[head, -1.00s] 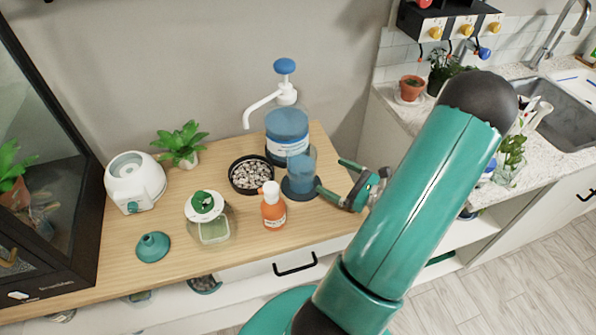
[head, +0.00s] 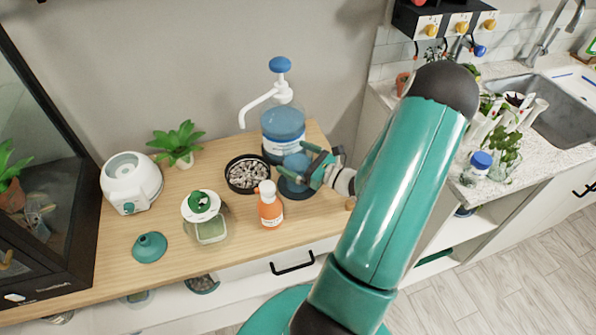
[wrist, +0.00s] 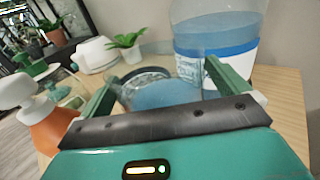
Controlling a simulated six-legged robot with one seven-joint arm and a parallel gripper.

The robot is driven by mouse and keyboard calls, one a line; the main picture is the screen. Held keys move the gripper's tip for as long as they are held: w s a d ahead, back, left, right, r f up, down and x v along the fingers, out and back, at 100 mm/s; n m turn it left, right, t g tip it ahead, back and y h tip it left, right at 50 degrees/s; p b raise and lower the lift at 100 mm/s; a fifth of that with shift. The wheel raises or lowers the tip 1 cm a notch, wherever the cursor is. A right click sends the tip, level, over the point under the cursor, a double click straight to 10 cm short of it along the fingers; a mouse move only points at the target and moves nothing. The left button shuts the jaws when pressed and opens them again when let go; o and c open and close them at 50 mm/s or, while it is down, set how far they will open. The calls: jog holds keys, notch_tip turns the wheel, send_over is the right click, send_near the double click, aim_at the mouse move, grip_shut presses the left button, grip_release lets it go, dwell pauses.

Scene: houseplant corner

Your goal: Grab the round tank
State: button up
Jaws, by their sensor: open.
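The round tank (head: 295,163) is a small clear cylinder with blue liquid, on a dark round base (head: 292,190) on the wooden counter. It stands just in front of the large blue pump bottle (head: 284,128). My gripper (head: 302,162) comes in from the right, open, with its green fingers at the tank. In the wrist view, the tank (wrist: 165,93) shows between the two spread fingers (wrist: 163,92). My gripper's body hides its near lower part. I cannot tell whether either finger touches it.
An orange bottle (head: 270,208) stands close to the front left of the tank, and a black dish of pebbles (head: 247,184) to its left. Further left are a green-capped jar (head: 206,226), a green funnel (head: 149,247), a white round device (head: 131,184) and a potted plant (head: 177,145).

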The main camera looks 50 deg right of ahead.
jog(key=c, duration=2)
jog(key=shift+r, duration=0.1)
